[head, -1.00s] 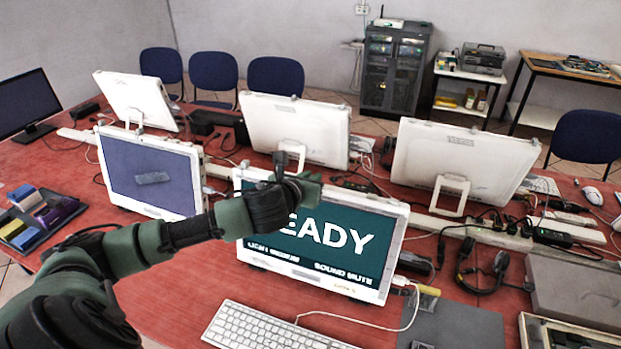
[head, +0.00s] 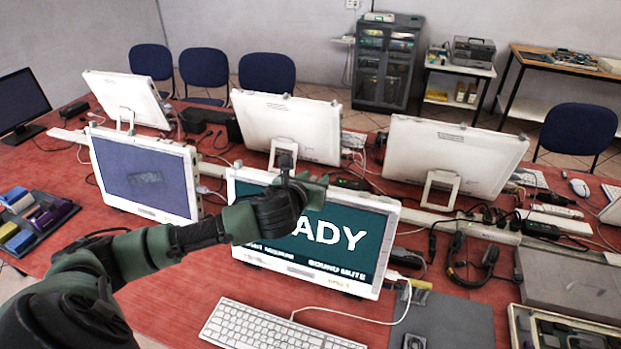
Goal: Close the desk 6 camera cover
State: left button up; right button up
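The nearest screen (head: 330,262), a white-framed monitor with large white letters ending in "ADY" on teal, stands in the middle of the desk. My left gripper (head: 312,186) is in front of its top edge, near the middle, and hides part of that edge and the first letters. Whether it touches the frame I cannot tell. Its fingers are seen from behind and small, so their opening is unclear. No camera cover can be made out; the spot at the top middle is behind my gripper and wrist. My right gripper is out of view.
A second screen (head: 146,175) stands left of it, and white monitor backs (head: 288,127) stand behind. A keyboard (head: 275,326) with a white cable lies in front. A headset (head: 470,260) and a grey case (head: 572,285) lie right.

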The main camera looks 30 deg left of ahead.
pick_arm(q)
jog(key=shift+d, duration=0.1)
jog(key=shift+s, duration=0.1)
jog(key=shift+s+r, duration=0.1)
jog(key=shift+s, duration=0.2)
jog(key=b+v, duration=0.1)
jog(key=v, duration=0.6)
jog(key=shift+b, duration=0.3)
jog(key=shift+d, duration=0.15)
